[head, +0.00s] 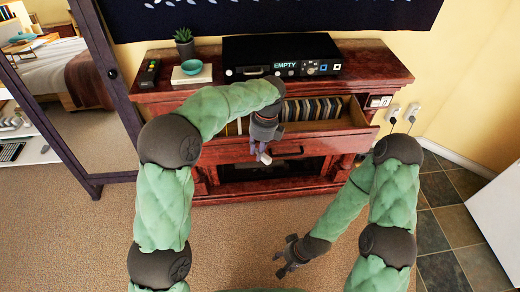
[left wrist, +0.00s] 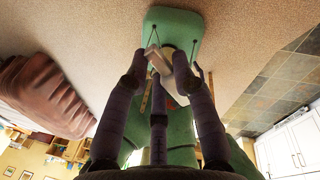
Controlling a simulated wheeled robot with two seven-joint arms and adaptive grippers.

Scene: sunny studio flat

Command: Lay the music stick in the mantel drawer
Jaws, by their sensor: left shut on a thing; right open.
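The mantel drawer (head: 358,112) is pulled out of the dark red wooden mantel unit, with a row of striped items inside. My left gripper (head: 262,150) points down at the drawer's front, left of its middle, and hides part of it. It is shut on a small pale stick (head: 266,159), which also shows between the fingertips in the left wrist view (left wrist: 159,60). I take this for the music stick; its details are too small to read. I cannot tell its exact gap to the drawer front. My right gripper (head: 282,265) is open and empty, low over the carpet.
On the mantel top stand a black player (head: 282,56) reading "EMPTY", a teal bowl (head: 192,67) on a pale block, a remote (head: 149,74) and a potted plant (head: 184,43). Wall plugs (head: 411,112) are at the right. The carpet in front is clear.

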